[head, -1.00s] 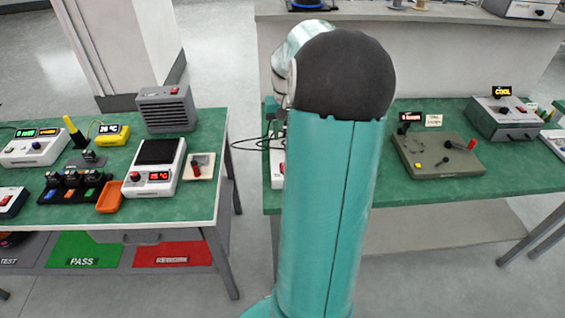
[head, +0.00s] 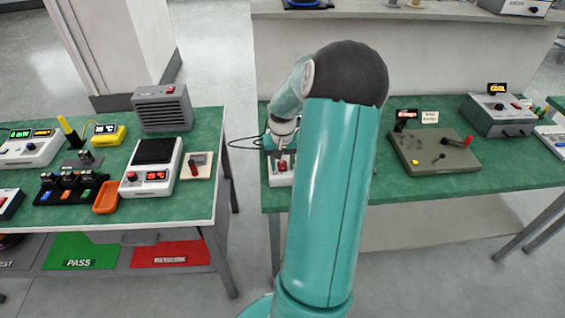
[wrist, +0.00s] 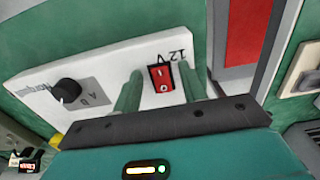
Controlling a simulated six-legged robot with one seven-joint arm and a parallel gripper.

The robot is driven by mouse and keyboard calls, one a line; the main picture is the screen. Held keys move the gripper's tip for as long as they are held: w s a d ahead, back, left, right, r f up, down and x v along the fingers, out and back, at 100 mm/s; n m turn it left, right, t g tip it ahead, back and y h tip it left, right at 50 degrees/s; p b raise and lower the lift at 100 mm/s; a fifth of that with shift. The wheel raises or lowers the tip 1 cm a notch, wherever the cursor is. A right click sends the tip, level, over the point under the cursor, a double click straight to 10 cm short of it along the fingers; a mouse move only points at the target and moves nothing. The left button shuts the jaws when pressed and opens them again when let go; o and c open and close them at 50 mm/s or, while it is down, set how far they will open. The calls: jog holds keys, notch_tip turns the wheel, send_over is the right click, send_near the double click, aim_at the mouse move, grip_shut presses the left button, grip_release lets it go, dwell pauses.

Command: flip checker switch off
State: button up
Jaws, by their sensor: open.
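In the wrist view a white panel (wrist: 100,68) carries a red rocker switch (wrist: 161,78) with a black frame, marked "12V" beside it. A round "O" mark shows on its near end; I cannot tell which end is pressed. A black knob (wrist: 67,92) sits left of it by a grey patch marked A and B. My gripper (wrist: 160,80) is open, with one green finger on each side of the switch and nothing held. In the head view my gripper (head: 281,146) is over the white box (head: 280,180) at the right bench's left end, partly hidden by my arm.
A floor gap separates the benches.

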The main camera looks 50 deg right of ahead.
jog(key=shift+c, duration=0.4)
grip_shut()
jog(key=shift+w+d+r+g+y, duration=0.1)
jog(key=shift+w+d+g+y, duration=0.05)
jog(key=shift+g+y, duration=0.4)
jog(key=shift+w+d+r+g+y, duration=0.1)
jog(key=shift+d+g+y, duration=0.05)
jog(key=shift+g+y, duration=0.35)
jog(key=shift+o, duration=0.4)
grip_release()
